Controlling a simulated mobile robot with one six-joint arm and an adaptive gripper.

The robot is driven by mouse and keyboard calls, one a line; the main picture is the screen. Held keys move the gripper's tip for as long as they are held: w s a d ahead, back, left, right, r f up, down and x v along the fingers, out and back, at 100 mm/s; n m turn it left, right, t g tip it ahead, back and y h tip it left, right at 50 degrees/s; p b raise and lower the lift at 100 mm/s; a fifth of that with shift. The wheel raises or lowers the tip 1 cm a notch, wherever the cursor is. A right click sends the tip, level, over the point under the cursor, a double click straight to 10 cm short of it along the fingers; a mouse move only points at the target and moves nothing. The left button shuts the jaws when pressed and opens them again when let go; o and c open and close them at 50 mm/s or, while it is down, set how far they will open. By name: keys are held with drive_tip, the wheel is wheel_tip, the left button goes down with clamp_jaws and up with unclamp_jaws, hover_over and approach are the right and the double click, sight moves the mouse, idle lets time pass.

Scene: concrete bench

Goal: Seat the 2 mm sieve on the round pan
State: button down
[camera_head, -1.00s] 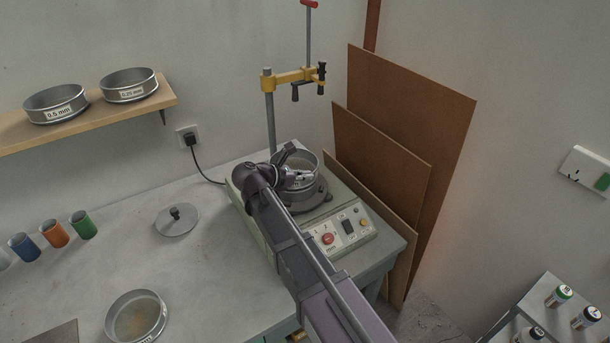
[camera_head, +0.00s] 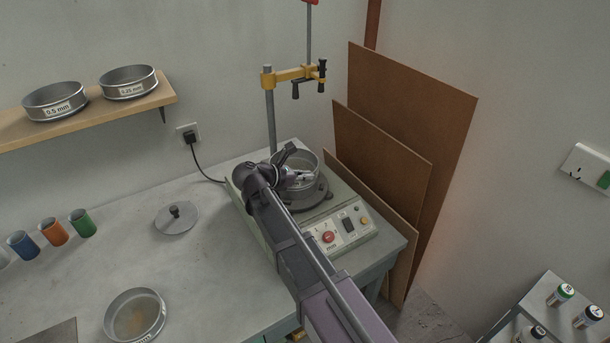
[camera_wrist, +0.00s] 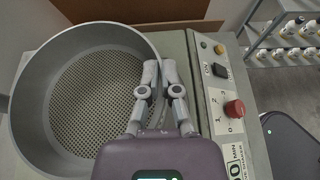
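A grey metal sieve with a perforated floor (camera_wrist: 95,105) fills the left of the wrist view; its size label is not visible. In the head view this sieve (camera_head: 309,163) is at the shaker, over a dark round base (camera_head: 312,196). My gripper (camera_wrist: 160,70) is at the sieve's right wall, one finger inside and one outside, and looks shut on it. In the head view my gripper (camera_head: 300,178) is partly hidden by my wrist. The round pan cannot be told apart under the sieve; whether the two touch is hidden.
The shaker's control panel (camera_head: 343,229) is close to my arm. A yellow clamp (camera_head: 290,77) on a post stands behind. A lid (camera_head: 176,217) and a labelled sieve with brown residue (camera_head: 135,315) lie on the bench. Brown boards (camera_head: 385,165) lean at the right.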

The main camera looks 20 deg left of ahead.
drive_tip(key=shift+f, duration=0.2)
idle(0.5)
drive_tip(key=c, duration=0.7)
unclamp_jaws()
drive_tip(key=shift+r, duration=0.15)
